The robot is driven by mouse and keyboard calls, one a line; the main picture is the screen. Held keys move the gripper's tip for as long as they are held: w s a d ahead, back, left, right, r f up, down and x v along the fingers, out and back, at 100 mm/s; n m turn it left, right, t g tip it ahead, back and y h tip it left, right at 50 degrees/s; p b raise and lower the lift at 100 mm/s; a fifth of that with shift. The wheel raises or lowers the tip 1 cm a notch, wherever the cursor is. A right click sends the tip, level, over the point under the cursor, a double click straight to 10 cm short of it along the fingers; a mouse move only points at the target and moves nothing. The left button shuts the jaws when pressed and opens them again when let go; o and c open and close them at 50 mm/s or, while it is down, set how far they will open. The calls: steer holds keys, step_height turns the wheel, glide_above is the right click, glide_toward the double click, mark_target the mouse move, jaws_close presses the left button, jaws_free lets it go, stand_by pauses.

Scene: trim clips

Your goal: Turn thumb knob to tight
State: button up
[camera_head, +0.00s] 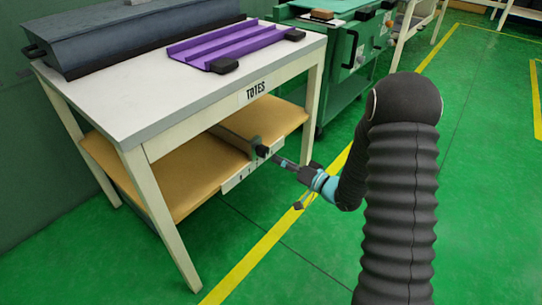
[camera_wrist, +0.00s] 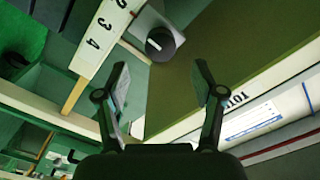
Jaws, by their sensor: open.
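The thumb knob (camera_head: 262,151) is a dark round knob on a grey-green mount at the front edge of the table's lower shelf. In the wrist view the knob (camera_wrist: 161,44) shows a pale line on its dark face. A white numbered strip (camera_wrist: 104,34) beside it shows 2, 3 and 4. My gripper (camera_head: 279,160) reaches in from the right, close in front of the knob. In the wrist view my gripper (camera_wrist: 161,74) has its two fingers spread with nothing between them, and the knob lies beyond the tips, roughly centred. I cannot read any "tight" mark.
The white table (camera_head: 95,100) labelled TOTES has its top above the knob and a tan lower shelf (camera_head: 180,170) behind it. A purple tray (camera_head: 225,48) and a dark grey box lie on top. A green machine stands behind.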

steer(key=v, duration=0.5)
stand_by(0.4)
